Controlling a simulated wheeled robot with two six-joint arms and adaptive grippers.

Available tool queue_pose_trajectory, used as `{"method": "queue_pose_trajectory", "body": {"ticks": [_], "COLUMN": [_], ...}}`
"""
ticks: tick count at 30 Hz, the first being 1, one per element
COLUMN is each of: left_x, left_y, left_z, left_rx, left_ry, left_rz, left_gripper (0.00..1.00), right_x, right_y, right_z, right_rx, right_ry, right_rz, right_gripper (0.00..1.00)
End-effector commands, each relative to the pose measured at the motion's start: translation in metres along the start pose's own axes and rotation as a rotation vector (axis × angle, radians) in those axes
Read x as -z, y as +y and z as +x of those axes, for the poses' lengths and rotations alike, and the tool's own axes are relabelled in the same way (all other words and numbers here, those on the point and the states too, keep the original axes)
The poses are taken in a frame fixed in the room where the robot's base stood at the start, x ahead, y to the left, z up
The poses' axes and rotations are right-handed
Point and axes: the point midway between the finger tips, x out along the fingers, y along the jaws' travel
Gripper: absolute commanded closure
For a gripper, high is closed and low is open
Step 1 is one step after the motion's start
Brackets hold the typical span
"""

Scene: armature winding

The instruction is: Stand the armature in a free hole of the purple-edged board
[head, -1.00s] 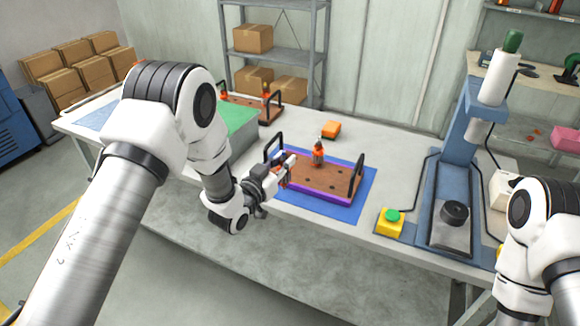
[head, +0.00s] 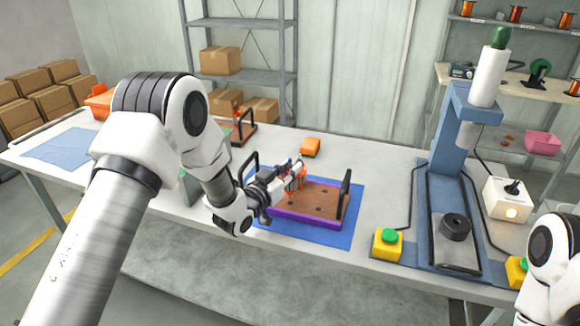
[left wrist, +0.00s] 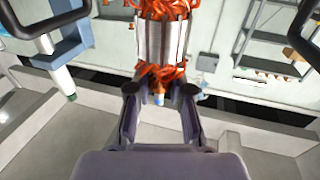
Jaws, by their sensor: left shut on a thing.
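The purple-edged board (head: 322,212) lies on the blue mat, with a black handle at each end and small dark holes in its brown top. My left gripper (head: 288,178) is over the left part of the board, shut on an armature. That armature shows large in the left wrist view (left wrist: 162,40), with a silver core and orange windings, between the fingertips (left wrist: 160,95). My right gripper is out of the picture.
A second brown board (head: 240,130) stands at the back left. A yellow box with a green button (head: 388,243) and the blue press (head: 448,150) stand at the right. The table's front edge is close to the mat.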

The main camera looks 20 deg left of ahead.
Motion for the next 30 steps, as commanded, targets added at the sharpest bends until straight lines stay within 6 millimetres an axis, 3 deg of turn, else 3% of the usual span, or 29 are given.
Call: {"method": "queue_pose_trajectory", "body": {"ticks": [5,30], "left_x": [-0.013,-0.022], "left_y": [0.0,0.0], "left_z": [0.0,0.0], "left_rx": [0.0,0.0], "left_ry": [0.002,0.002], "left_rz": [0.001,0.001], "left_gripper": [1.0,1.0], "right_x": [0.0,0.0], "right_y": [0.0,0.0], "right_z": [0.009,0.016], "right_rx": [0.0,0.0], "right_ry": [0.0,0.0], "right_rz": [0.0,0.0], "right_gripper": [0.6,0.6]}}
